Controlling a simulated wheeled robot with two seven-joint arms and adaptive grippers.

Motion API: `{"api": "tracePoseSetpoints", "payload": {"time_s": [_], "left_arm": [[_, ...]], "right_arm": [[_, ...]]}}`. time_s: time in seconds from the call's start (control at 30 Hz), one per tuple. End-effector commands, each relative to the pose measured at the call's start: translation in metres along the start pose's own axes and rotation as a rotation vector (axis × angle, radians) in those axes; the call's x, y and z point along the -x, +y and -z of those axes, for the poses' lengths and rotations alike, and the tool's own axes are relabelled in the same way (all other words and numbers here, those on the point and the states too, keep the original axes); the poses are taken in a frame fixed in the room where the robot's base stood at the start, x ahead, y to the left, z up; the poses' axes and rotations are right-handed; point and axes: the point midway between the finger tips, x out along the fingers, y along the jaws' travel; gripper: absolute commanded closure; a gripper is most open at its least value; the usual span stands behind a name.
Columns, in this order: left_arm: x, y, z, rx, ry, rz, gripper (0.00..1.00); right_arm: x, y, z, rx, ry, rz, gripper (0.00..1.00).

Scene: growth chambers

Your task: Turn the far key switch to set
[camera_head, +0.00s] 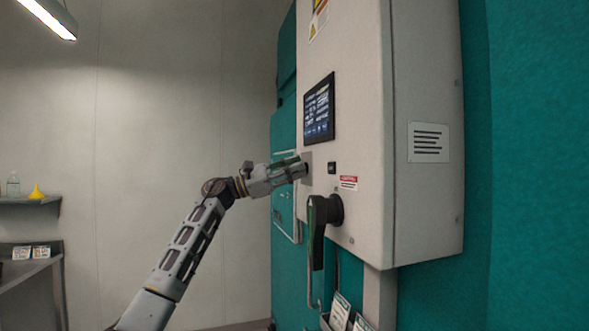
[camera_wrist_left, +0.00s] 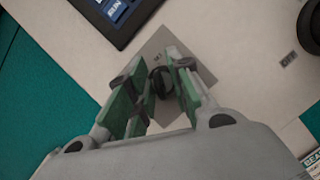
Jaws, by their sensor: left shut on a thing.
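The key switch (camera_wrist_left: 160,83) is a small dark round part on a grey square plate (camera_wrist_left: 203,75) in the left wrist view. A small label that seems to read SET is on the plate above it. In the head view the plate (camera_head: 307,158) is on the front of the pale control cabinet, below the screen, and my gripper hides the switch. My left gripper (camera_head: 303,169) reaches it from the left. Its green-padded fingers (camera_wrist_left: 158,85) are closed on either side of the switch. The key's exact angle is hard to tell. My right gripper is not in view.
The cabinet (camera_head: 360,100) carries a dark screen (camera_head: 319,109) above the plate. A black rotary handle (camera_head: 322,220) sticks out below right, close to my gripper. A holder with cards (camera_head: 341,312) hangs beneath. A shelf (camera_head: 30,200) stands at far left; the space between is open.

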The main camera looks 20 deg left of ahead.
Motion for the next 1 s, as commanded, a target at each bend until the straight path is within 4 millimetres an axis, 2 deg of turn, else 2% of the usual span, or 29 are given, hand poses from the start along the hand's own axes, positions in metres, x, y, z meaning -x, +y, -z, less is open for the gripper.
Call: {"api": "tracePoseSetpoints", "payload": {"time_s": [0.4,0.43,0.47,0.83,1.0], "left_arm": [[0.0000,-0.0006,0.0014,-0.006,0.002,0.004,1.00],[0.0000,-0.0006,0.0014,-0.006,0.002,0.004,0.76],[0.0000,-0.0006,0.0014,-0.006,0.002,0.004,0.72],[0.0011,-0.0001,0.0006,-0.006,0.001,0.003,0.72],[0.0088,0.0005,0.0009,-0.006,0.002,0.001,0.72]], "right_arm": [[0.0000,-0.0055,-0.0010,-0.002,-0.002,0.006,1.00],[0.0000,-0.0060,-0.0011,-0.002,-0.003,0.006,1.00],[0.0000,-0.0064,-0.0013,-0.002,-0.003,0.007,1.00],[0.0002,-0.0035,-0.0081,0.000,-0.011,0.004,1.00],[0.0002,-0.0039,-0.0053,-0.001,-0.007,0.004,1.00]]}}
